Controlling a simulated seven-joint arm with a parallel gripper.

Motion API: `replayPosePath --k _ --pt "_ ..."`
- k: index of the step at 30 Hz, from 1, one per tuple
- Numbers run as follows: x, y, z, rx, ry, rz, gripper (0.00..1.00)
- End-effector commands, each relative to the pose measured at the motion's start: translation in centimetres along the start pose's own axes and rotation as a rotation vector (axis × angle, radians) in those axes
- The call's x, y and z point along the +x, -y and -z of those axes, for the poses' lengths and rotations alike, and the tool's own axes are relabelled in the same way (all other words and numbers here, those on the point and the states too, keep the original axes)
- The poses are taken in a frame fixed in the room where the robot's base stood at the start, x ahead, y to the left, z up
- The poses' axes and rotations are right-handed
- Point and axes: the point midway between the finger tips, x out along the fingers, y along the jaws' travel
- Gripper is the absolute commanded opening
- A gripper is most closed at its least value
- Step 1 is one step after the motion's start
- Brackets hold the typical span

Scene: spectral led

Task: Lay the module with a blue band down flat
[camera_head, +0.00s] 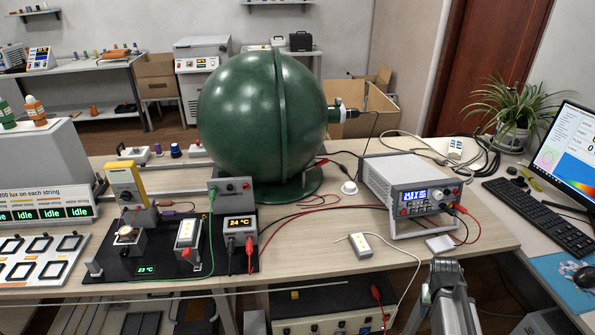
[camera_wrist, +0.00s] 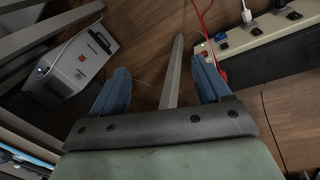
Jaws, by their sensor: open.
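I cannot make out a blue band on any module in either view. In the camera_head view a white module with yellow spots (camera_head: 360,244) lies on the bare table, with a pale lead running from it. A similar white module (camera_head: 187,234) sits on the black plate (camera_head: 205,266), beside a red clip. My gripper (camera_wrist: 160,88) shows in the camera_wrist view with its two blue fingers wide apart and nothing between them. It is over the floor, away from the modules. Its fingers cannot be made out in the camera_head view.
A large green sphere (camera_head: 262,115) stands behind the plate. A grey power supply (camera_head: 411,190) is to the right, with red and black leads across the table (camera_head: 330,258). A frame with square openings (camera_head: 38,257) lies at left. A socketed box (camera_wrist: 265,45) is below table height.

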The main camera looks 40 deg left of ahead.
Motion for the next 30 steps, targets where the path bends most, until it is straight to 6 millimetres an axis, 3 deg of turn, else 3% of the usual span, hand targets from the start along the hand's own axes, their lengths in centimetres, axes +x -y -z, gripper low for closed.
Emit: replayPosePath --k 1,6,14,23,30 --pt "-1.8 0.4 1.5 -0.01 -0.028 -0.006 0.77" --pt "-7.3 1.6 5.2 -0.038 -0.109 -0.028 0.77" --pt "-14.6 3.5 9.0 -0.071 -0.208 -0.049 0.77" --pt "-18.9 16.3 13.7 -0.125 -0.184 0.026 0.77" --pt "-23.9 28.6 15.4 -0.177 -0.156 0.082 0.77"
